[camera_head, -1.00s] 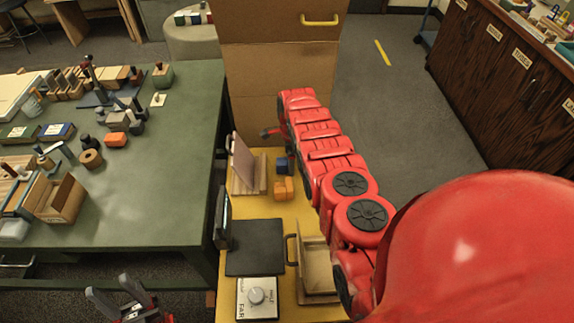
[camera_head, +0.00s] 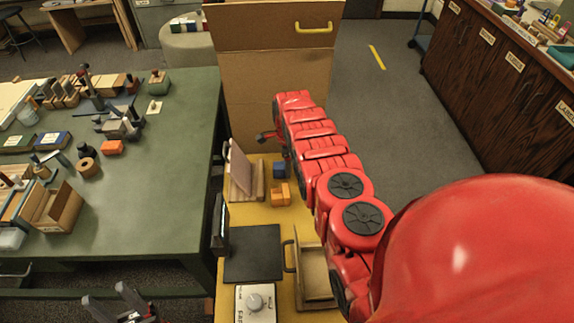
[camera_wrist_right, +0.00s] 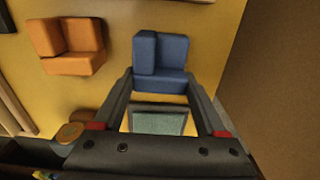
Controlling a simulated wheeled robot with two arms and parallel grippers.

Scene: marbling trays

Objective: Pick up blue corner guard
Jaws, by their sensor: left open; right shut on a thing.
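The blue corner guard (camera_wrist_right: 162,62) is a small L-shaped block at the top middle of the right wrist view. My right gripper (camera_wrist_right: 159,84) has its two fingertips at the guard's sides and is shut on it. I cannot tell whether the guard is clear of the yellow surface. In the head view the guard (camera_head: 280,170) shows just left of my right arm, beside an orange corner guard (camera_head: 279,194). The orange one also shows left of the blue one in the wrist view (camera_wrist_right: 70,48). My left gripper (camera_head: 108,298) is open and empty at the bottom left.
The yellow surface (camera_head: 263,213) also bears an upright board on a wooden stand (camera_head: 240,170), a black plate (camera_head: 252,252), a white dial box (camera_head: 255,303) and a wooden tray (camera_head: 316,270). A cardboard box (camera_head: 270,90) stands behind. A cluttered green table (camera_head: 150,190) is at left.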

